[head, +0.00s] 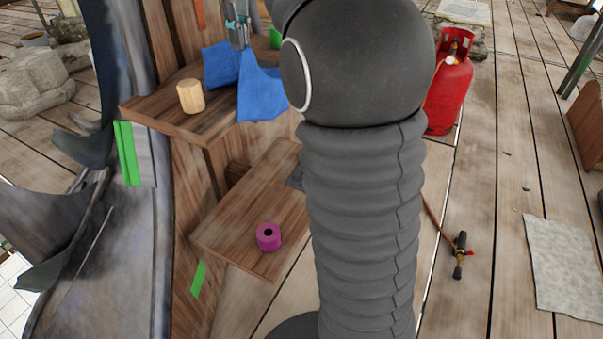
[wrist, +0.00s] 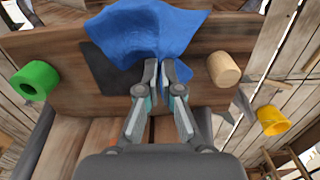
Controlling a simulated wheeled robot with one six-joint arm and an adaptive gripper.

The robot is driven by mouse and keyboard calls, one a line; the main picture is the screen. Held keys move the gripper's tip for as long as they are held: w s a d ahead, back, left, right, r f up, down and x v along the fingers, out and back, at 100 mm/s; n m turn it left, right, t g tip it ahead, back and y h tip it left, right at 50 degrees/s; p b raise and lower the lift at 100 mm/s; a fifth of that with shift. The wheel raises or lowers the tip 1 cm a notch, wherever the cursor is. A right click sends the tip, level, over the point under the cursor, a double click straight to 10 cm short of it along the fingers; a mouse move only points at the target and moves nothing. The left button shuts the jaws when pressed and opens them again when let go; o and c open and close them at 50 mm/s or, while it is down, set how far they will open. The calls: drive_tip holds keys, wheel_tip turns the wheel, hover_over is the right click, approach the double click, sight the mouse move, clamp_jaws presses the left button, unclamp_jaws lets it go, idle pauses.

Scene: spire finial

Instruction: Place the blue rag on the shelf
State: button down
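The blue rag (head: 262,92) lies crumpled over the upper wooden shelf (head: 165,122) in the head view, with one part hanging over its front edge. Its cloth rises to a fold under my gripper (head: 238,38). In the wrist view the rag (wrist: 148,32) spreads beyond the fingertips, over a dark patch on the board (wrist: 205,48). My gripper (wrist: 162,72) has its fingertips close together, with blue cloth between them, and looks shut on the rag. My dark arm hides the right part of the shelf in the head view.
A wooden cylinder (head: 190,96) stands left of the rag. A purple ring (head: 268,237) sits on the lower shelf (head: 225,232). A red gas cylinder (head: 448,88) stands at right.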

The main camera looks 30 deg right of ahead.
drive_tip(key=s+d+f+b, duration=0.1)
drive_tip(key=d+f+b, duration=0.2)
drive_tip(key=d+f, duration=0.3)
drive_tip(key=d+f+b, duration=0.4)
drive_tip(key=d+f, duration=0.2)
drive_tip(key=f, duration=0.6)
drive_tip(key=shift+s+d+f, duration=0.25)
drive_tip(key=shift+s, duration=0.1)
drive_tip(key=s+d+f, duration=0.4)
drive_tip(key=s+d, duration=0.4)
drive_tip(key=s, duration=0.1)
drive_tip(key=w+a+f+b, duration=0.2)
drive_tip(key=w+a+f, duration=0.6)
drive_tip(key=w+f, duration=0.1)
drive_tip(key=shift+f, duration=0.9)
